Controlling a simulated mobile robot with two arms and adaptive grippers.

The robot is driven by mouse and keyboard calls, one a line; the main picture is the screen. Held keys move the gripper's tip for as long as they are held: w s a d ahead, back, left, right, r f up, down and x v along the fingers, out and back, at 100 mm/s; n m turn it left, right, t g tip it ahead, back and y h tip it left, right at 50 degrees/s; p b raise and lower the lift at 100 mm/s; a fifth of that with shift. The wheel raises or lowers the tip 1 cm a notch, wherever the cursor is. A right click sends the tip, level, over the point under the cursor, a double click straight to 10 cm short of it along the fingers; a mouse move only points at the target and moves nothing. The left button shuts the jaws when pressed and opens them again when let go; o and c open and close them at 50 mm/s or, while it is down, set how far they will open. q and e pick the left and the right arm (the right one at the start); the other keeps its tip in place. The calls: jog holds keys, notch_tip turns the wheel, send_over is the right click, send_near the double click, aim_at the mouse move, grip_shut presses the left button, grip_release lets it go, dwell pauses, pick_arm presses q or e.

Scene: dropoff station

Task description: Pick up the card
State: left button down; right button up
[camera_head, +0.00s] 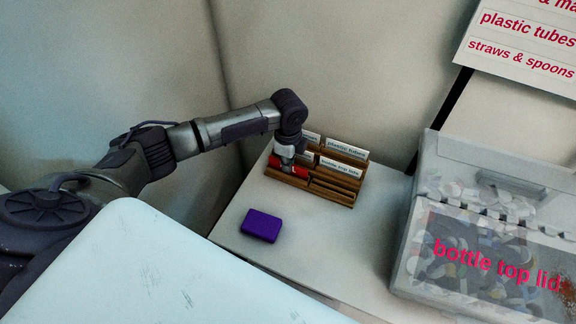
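A wooden rack (330,192) with stepped slots stands against the back wall. White labelled cards stand in it. One card reads "plastic tubes" (346,149) and stands in the back row. A card reading "bottle top lids" (339,167) stands in front of it. Other cards at the rack's left are partly hidden by my arm. My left gripper (286,163) points down at the rack's left end, with red parts on both sides of it. Whether its fingers are open, or touch a card, is too small to tell. My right gripper is not in view.
A purple block (261,226) lies on the white table (225,218) in front of the rack. A clear lidded bin (420,235) marked "bottle top lids" stands at the right. A sign (520,50) hangs on the wall. The table between rack and bin is clear.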

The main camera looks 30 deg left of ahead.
pick_arm(q)
jog(key=r, duration=0.2)
jog(key=d+r+b, duration=0.1)
jog(key=shift+w+r, duration=0.1)
jog(key=shift+r, duration=0.3)
jog(key=w+d+r+b, duration=0.1)
jog(key=d+r+b, duration=0.1)
jog(key=d+r, duration=0.4)
jog(key=d, duration=0.4)
jog(key=shift+d+r, duration=0.3)
dwell(0.3)
